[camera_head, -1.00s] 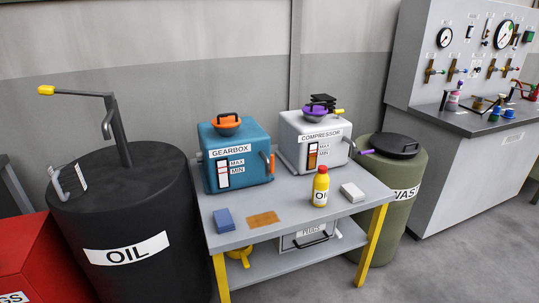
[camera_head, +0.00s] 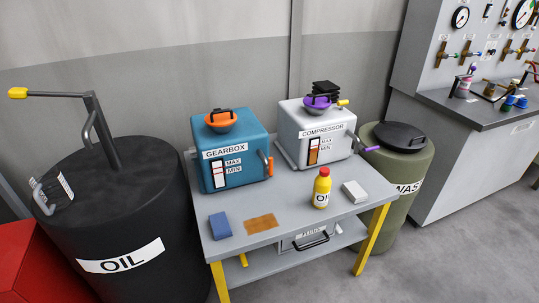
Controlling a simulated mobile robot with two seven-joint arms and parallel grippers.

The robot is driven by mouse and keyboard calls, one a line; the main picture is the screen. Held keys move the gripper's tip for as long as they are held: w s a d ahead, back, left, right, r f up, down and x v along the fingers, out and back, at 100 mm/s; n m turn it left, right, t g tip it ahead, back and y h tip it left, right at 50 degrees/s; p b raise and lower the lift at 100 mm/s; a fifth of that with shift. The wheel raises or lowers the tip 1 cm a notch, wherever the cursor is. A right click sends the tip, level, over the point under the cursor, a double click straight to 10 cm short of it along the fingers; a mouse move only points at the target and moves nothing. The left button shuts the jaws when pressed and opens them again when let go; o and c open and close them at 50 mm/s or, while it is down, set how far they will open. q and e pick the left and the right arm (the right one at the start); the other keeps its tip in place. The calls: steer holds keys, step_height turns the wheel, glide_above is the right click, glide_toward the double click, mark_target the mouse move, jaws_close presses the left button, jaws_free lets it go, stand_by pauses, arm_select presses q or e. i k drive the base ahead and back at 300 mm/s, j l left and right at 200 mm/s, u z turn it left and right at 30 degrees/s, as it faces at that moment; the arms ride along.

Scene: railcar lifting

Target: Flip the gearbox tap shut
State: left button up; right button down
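The gearbox (camera_head: 235,151) is a teal box labelled GEARBOX with a MAX/MIN sight gauge (camera_head: 219,177) and an orange cap with a black handle (camera_head: 221,120) on top. It stands at the back left of the grey work table. An orange-handled tap (camera_head: 269,166) sticks out of its right side. The white compressor (camera_head: 314,133) stands to its right, with a purple cap and a purple-handled tap (camera_head: 367,147) on its right side. Neither of my grippers shows in the head view.
A black oil drum (camera_head: 125,215) stands left, a green waste drum (camera_head: 402,163) right. A grey bench (camera_head: 465,150) is further right.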

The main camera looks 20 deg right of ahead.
mark_target(268, 170)
steer(key=i+l, duration=0.25)
steer(key=i, duration=0.15)
steer(key=i+l, duration=0.2)
steer(key=i, duration=0.2)
